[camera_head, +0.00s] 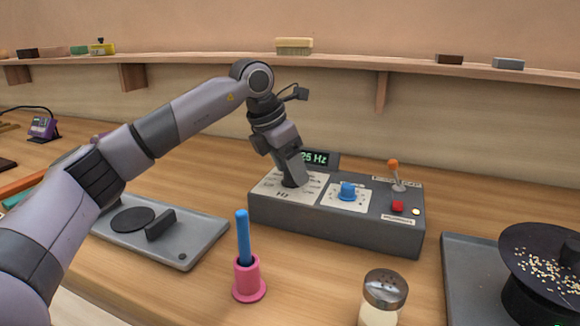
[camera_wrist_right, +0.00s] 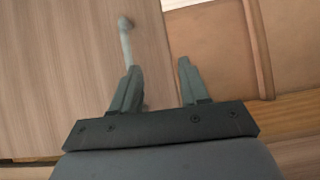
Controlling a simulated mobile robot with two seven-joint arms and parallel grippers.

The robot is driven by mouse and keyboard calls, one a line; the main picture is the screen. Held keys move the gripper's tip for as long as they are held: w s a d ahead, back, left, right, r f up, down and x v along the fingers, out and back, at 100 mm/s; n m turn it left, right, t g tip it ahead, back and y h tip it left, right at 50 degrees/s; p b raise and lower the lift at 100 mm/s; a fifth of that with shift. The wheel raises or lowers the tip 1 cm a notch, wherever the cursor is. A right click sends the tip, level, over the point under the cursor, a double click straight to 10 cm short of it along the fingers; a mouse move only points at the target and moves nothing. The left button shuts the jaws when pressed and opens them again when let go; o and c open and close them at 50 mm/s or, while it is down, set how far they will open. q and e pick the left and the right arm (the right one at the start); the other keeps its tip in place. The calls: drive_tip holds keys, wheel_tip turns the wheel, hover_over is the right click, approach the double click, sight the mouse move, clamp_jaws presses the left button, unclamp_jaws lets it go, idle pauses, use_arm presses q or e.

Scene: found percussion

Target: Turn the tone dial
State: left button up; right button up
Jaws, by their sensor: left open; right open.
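A grey control box (camera_head: 320,222) stands on the bench with a small display (camera_head: 318,159) behind it reading about "25 Hz". My left gripper (camera_head: 291,183) points down at the Hz plate (camera_head: 272,187) on the box's left side. Its fingers cover most of a dark dial there, so I cannot tell whether they touch it. A blue knob (camera_head: 347,191) sits on a second plate to the right. My right gripper (camera_wrist_right: 158,75) shows in the right wrist view, its fingers apart and nothing between them.
A toggle lever with an orange tip (camera_head: 393,165) and a red button (camera_head: 397,206) are on the box's right end. In front stand a pink holder with a blue stick (camera_head: 243,238) and a shaker (camera_head: 383,294). Grey trays (camera_head: 200,247) (camera_head: 462,275) flank the box.

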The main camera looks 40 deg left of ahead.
use_arm(q)
drive_tip(key=c, duration=1)
drive_tip(key=shift+r+m+h+p, duration=0.2)
drive_tip(key=shift+m+h+p, duration=0.2)
drive_tip(key=shift+m+p, duration=0.7)
drive_tip(key=m+g+p, duration=0.1)
drive_tip(key=m+p, duration=0.1)
drive_tip(key=p, duration=0.1)
drive_tip(key=shift+w+m+h, duration=0.15)
drive_tip(key=shift+m+h, duration=0.25)
drive_tip(key=shift+f+m+p, duration=0.15)
drive_tip(key=shift+m+p, duration=0.35)
drive_tip(key=shift+p, duration=0.1)
use_arm(e)
drive_tip(key=shift+s+d+r, duration=0.15)
drive_tip(key=shift+d+r, duration=0.05)
drive_tip(key=shift+r, duration=0.5)
drive_tip(key=shift+s+d+r, duration=0.1)
drive_tip(key=shift+d+r, duration=0.05)
drive_tip(key=shift+r, duration=0.5)
drive_tip(key=shift+s+d+r, duration=0.15)
drive_tip(key=shift+d+r, duration=0.05)
drive_tip(key=shift+r, duration=0.5)
drive_tip(key=shift+f, duration=0.15)
use_arm(q)
drive_tip(key=o, duration=1)
